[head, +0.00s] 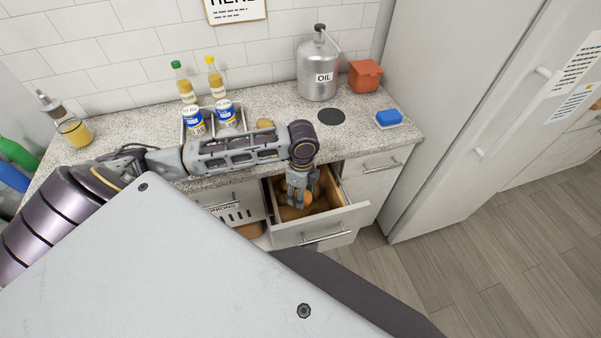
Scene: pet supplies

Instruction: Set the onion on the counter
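My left arm reaches across the speckled counter (350,142), and its gripper (298,203) points down into an open drawer (318,226). Orange-brown round shapes that look like onions (308,199) lie in the drawer at and around the fingertips. The fingers partly hide them, so I cannot tell whether the gripper is open or shut on one. A small tan round item (264,123) sits on the counter behind my arm; I cannot tell what it is. My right gripper is not in view.
The counter holds a rack with bottles and cans (196,124), a metal oil can (318,75), a red-orange container (364,76), a dark disc (331,117) and a blue sponge (389,117). The counter's right front is clear. A fridge (440,110) stands at right.

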